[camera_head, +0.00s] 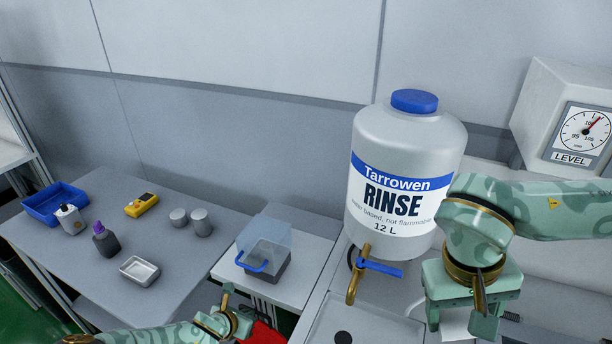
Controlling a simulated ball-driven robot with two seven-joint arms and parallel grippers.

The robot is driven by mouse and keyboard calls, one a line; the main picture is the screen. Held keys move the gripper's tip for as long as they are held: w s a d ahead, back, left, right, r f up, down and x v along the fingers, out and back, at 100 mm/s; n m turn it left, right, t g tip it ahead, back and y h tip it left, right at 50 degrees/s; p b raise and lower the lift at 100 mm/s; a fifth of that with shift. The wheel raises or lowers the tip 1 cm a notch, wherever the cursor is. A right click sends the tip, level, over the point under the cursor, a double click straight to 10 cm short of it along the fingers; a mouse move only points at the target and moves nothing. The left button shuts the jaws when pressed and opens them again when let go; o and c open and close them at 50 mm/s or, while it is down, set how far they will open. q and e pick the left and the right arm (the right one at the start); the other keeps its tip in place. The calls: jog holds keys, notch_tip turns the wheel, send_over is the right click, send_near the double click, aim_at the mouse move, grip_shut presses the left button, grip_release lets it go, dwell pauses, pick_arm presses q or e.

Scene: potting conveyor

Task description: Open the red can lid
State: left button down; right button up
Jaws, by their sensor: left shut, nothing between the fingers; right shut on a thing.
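A red object (262,334), likely the red can or its lid, shows only in part at the bottom edge; the rest is out of frame, so I cannot tell whether its lid is open. My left gripper (228,304) is just left of it, low in the picture, shut and empty. I cannot tell whether it touches the red object. My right gripper (482,306) is at the right, in front of the sink counter and right of the tap.
A large RINSE bottle (400,150) with a brass tap (356,275) stands behind the sink (325,325). A clear-lidded box (266,262) sits on a small table. The left table (130,225) holds a blue tray (48,205), small bottles, two grey cylinders and a metal dish (139,270).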

pick_arm(q)
jog(key=shift+w, duration=0.1)
pick_arm(e)
jog(key=shift+r, duration=0.15)
dwell(0.4)
jog(key=shift+r, duration=0.15)
jog(key=p+v, duration=0.2)
jog(key=d+p+v, duration=0.1)
jog(key=p+v, duration=0.4)
jog(key=v, duration=0.1)
jog(key=shift+s+d+r+p, duration=0.2)
jog(key=shift+s+d+p, duration=0.15)
jog(key=shift+d, duration=0.05)
jog(key=shift+r, duration=0.15)
pick_arm(q)
jog(key=v, duration=1.2)
